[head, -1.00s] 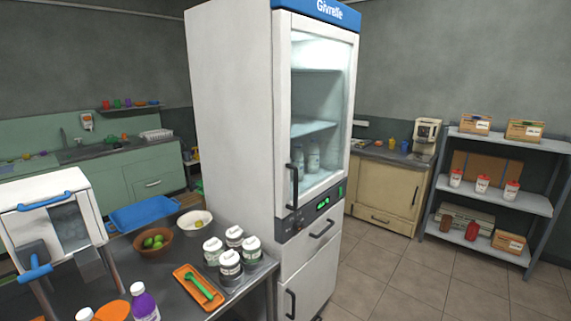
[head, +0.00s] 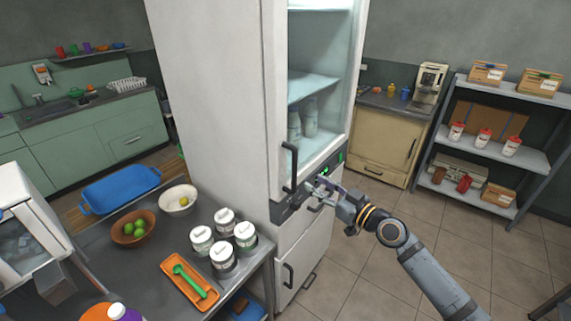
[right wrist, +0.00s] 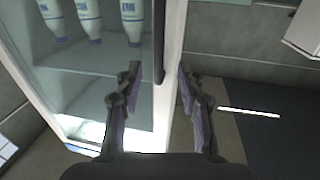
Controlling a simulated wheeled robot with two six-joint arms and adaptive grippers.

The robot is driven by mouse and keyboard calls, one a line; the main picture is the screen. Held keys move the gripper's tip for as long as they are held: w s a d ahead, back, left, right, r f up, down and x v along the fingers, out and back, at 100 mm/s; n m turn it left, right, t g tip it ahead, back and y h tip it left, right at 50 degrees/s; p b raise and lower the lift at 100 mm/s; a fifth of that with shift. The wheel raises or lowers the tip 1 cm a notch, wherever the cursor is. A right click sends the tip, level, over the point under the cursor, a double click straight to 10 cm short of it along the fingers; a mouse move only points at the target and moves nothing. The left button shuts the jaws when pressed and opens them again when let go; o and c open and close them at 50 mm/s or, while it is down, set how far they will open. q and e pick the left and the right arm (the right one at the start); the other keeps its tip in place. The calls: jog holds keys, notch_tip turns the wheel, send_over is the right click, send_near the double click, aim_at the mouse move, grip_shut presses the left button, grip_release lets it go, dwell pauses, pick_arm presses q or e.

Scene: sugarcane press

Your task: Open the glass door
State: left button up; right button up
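The glass door (head: 318,95) of the tall white fridge (head: 215,90) looks shut, and bottles (head: 311,118) show behind its pane. Its dark vertical handle (head: 289,168) is on the left side of the door frame. My right gripper (head: 312,186) is just right of the handle's lower end, in front of the green-lit panel. In the right wrist view the gripper (right wrist: 161,78) has its fingers apart, with the dark handle (right wrist: 159,45) upright between them and ahead. I cannot tell whether they touch. My left gripper is not in view.
A metal table with an orange tray (head: 190,288), white-lidded jars (head: 222,258), bowls (head: 133,228) and a blue tray (head: 121,188) stands left of the fridge. A shelf rack (head: 500,145) is at right. Tiled floor (head: 350,265) is open before the fridge.

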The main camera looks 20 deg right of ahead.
aim_at(296, 171)
jog(key=p+x, duration=0.4)
jog(key=x, duration=0.5)
jog(key=shift+w+r, duration=0.1)
jog(key=shift+w+a, duration=0.25)
jog(key=shift+w, duration=0.25)
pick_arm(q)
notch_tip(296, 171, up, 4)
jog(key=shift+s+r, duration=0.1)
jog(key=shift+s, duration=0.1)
pick_arm(e)
grip_shut()
jog(key=shift+f, duration=0.25)
